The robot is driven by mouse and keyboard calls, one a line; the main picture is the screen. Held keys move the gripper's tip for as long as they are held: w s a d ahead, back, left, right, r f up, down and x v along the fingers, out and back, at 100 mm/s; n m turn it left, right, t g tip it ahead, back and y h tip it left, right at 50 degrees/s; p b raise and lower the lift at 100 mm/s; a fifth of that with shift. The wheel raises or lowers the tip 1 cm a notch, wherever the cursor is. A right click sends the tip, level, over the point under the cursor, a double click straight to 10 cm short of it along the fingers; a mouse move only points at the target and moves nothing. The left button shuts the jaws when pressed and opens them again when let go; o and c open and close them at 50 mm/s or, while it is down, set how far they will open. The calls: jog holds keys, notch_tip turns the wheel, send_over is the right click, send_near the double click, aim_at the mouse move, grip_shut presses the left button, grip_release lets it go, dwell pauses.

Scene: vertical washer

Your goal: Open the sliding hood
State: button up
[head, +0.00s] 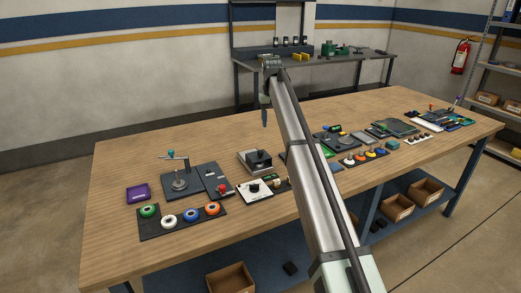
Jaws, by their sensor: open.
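My gripper (265,118) hangs pointing down from the end of my long arm, above the middle of the wooden table. It is small and seen edge-on here, with nothing visible between its fingers. A grey-white unit with a dark raised block on top (258,158) sits on the table below and slightly left of the gripper; it may be the sliding hood. I cannot tell whether it is open or shut. The gripper appears apart from it. A dark plate with an upright post and round base (180,183) stands to its left.
A rack with several coloured rings (182,218) and a purple tray (138,193) lie at the left. Coloured buttons (365,156) and boards lie right of my arm. The table's back left is clear.

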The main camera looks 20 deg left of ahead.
aim_at(260, 151)
jog(key=s+a+r, duration=0.1)
jog(key=s+a, duration=0.2)
jog(key=a, duration=0.1)
jog(key=shift+n, duration=0.4)
jog(key=f, duration=1.3)
jog(key=shift+w+f, duration=0.25)
jog(key=shift+f, duration=0.05)
jog(key=shift+c, duration=0.4)
grip_shut()
